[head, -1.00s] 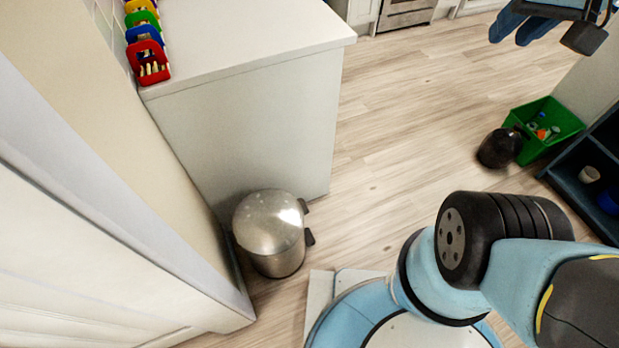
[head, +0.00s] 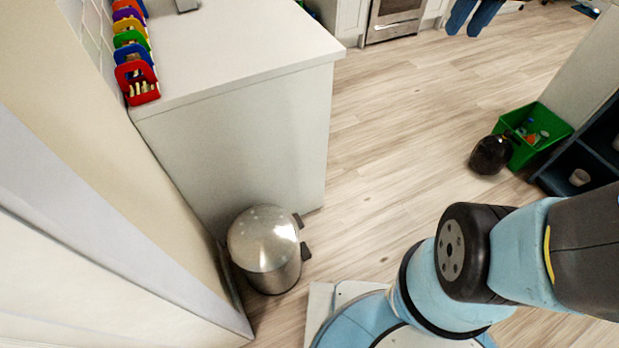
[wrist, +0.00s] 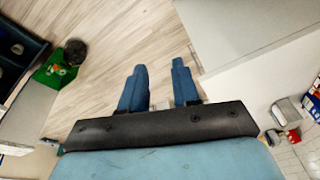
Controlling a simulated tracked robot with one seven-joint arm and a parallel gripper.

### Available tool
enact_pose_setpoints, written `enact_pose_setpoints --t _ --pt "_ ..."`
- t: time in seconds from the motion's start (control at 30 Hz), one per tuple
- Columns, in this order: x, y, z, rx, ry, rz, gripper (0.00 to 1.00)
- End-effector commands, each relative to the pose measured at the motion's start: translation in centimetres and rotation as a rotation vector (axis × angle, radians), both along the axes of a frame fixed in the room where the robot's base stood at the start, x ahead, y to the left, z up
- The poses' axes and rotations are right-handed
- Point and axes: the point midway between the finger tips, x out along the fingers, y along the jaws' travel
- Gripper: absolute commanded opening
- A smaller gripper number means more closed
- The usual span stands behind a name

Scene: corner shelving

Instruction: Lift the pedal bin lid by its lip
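The pedal bin (head: 283,278) is a shiny metal cylinder on the floor in the head view, beside the end of a white counter. Its domed metal lid (head: 262,236) looks shut. Two dark parts stick out on the bin's right side; I cannot tell which is the pedal. My gripper (head: 463,33) shows at the top edge of the head view, far from the bin and partly cut off. In the wrist view my gripper (wrist: 159,65) has its two blue fingers apart, with only floor showing between them. The bin is not visible in the wrist view.
The white counter (head: 240,125) carries a row of coloured holders (head: 137,80). A pale wall stands close to the bin's left. A green crate (head: 537,135), a dark round object (head: 491,155) and a dark shelf (head: 560,182) are at right. Open wooden floor lies between.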

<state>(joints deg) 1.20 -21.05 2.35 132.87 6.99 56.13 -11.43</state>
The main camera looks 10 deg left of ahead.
Motion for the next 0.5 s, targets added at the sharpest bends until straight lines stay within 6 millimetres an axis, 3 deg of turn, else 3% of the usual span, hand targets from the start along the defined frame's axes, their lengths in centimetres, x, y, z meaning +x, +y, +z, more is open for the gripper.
enact_pose_setpoints --t 0.5 --pt "10.8 2.6 -7.6 0.116 0.271 0.185 0.31"
